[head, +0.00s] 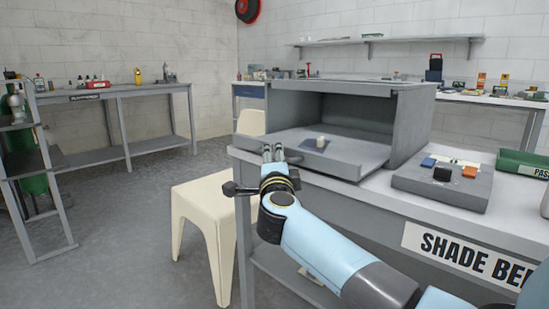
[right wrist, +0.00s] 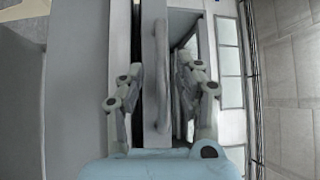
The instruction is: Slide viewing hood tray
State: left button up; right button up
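The viewing hood (head: 412,122) is a grey open-fronted box on the bench. My right gripper (head: 273,152) is at the tray's left front end. Gaps show between the bar and the fingers. My left gripper is out of view.
A grey block with blue, black and orange pieces (head: 445,180) sits right of the hood. A green bin (head: 520,163) is farther right. A cream stool (head: 205,200) stands at the bench's left end. Open floor (head: 120,240) lies to the left.

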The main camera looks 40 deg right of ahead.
jog(key=v, duration=1)
jog(key=shift+s+a, duration=0.2)
jog(key=shift+s, duration=0.1)
